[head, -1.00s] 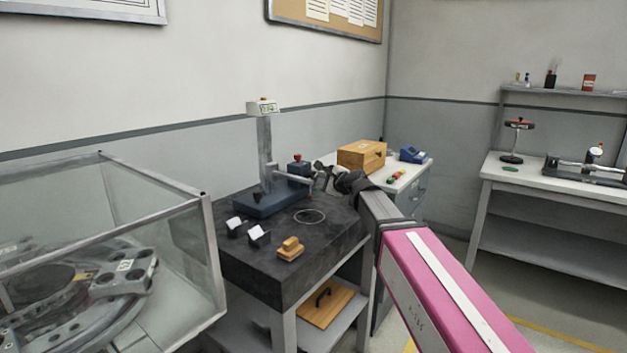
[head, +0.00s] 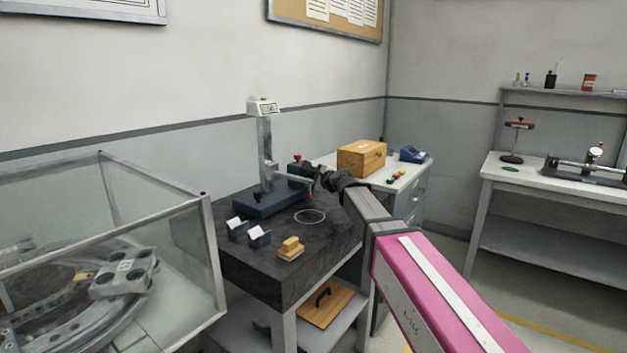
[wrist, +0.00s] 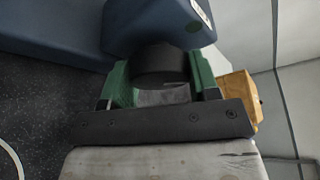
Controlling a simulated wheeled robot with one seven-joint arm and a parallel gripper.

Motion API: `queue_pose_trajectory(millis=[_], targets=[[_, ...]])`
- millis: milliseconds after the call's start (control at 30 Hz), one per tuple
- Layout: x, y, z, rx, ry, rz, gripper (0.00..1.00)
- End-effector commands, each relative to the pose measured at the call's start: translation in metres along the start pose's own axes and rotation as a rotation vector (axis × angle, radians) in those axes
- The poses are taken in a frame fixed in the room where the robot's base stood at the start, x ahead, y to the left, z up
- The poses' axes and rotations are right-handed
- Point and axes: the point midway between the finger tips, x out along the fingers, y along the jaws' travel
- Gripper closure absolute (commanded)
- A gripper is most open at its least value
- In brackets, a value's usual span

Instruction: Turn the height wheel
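The height gauge stands on the dark surface plate, with a blue base (head: 270,201), a grey column (head: 265,150) and a white display on top. A dark blue housing with a red knob (head: 297,167) sits beside the column. In the wrist view the blue housing (wrist: 158,22) carries a dark round wheel (wrist: 160,66). My gripper (wrist: 162,80) has its green fingers on either side of that wheel, close against its edges. Whether they press on it cannot be told. In the head view my gripper (head: 318,178) is small and partly hidden by my arm.
The surface plate (head: 265,270) also bears small blocks with white labels, a wooden-handled block (head: 290,247) and a ring mark. A glass-sided case (head: 165,235) stands at the left. A side table behind holds a wooden box (head: 361,157) and a blue device (head: 413,154).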

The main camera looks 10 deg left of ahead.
Motion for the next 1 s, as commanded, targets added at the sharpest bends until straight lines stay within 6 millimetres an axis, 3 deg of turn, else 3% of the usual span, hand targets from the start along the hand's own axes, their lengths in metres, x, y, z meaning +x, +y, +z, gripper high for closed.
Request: queue_pose_trajectory(millis=[300,633,667,700,1000], targets=[[-0.0003,0.0006,0.0006,-0.112,-0.002,-0.045,0.68],[-0.0003,0.0004,0.0003,-0.124,0.0,-0.051,0.68],[-0.0003,0.0003,0.0002,-0.124,0.0,-0.05,0.38],[-0.0003,0.0004,0.0002,-0.124,0.0,-0.05,0.34],[-0.0014,0.0004,0.0001,-0.123,0.0,-0.05,0.34]])
